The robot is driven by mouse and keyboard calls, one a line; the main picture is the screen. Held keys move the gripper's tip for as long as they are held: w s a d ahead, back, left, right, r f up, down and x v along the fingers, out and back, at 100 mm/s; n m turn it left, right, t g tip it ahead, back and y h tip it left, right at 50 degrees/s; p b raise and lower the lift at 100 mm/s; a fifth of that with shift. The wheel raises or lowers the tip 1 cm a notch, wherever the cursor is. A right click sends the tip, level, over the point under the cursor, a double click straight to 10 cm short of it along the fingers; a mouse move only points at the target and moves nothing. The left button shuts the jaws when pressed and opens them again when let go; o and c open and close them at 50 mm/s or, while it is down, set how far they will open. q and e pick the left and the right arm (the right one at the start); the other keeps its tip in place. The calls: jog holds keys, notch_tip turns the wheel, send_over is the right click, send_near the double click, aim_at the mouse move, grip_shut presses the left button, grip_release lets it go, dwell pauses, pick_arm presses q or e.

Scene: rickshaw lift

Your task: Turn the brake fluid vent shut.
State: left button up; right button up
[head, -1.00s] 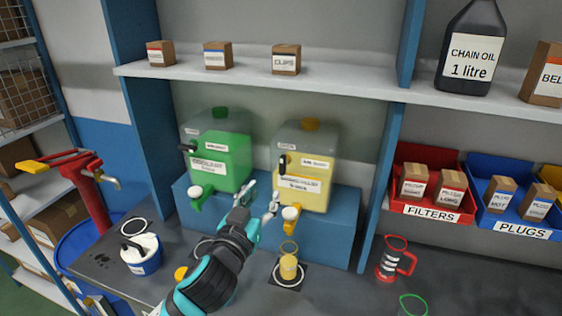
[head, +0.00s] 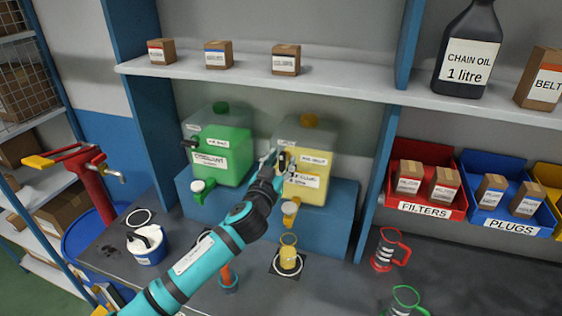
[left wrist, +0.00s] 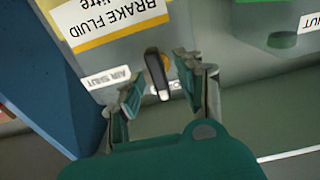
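The brake fluid tank (head: 318,185) is a clear box of yellow fluid on a blue stand. Its vent has a dark lever, which shows in the left wrist view (left wrist: 157,74) beside an "AIR SHUT" label (left wrist: 110,82). A second label by the lever is partly hidden. My left gripper (head: 279,160) is at the tank's left front, over the vent in the head view. In the left wrist view the left gripper (left wrist: 168,88) is open, with a finger on either side of the lever and gaps between. Whether the lever is fully between the fingertips is unclear. My right gripper is not in view.
A green coolant tank (head: 224,155) stands left of the brake fluid tank. Below the yellow tap (head: 290,208) a small jug (head: 288,253) holds yellow fluid. A red jug (head: 385,252) and a green-rimmed jug (head: 405,300) stand right. A shelf (head: 340,82) runs above the tanks.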

pick_arm(q)
grip_shut()
jog(key=shift+m, duration=0.3)
jog(key=m, duration=0.2)
jog(key=shift+m, duration=0.3)
jog(key=m, duration=0.5)
jog(key=shift+s+d+f, duration=0.1)
jog(key=shift+d, duration=0.05)
jog(key=m, duration=0.5)
jog(key=shift+f, duration=0.1)
jog(key=m, duration=0.4)
jog(key=shift+f+m, duration=0.15)
jog(key=shift+m, duration=0.15)
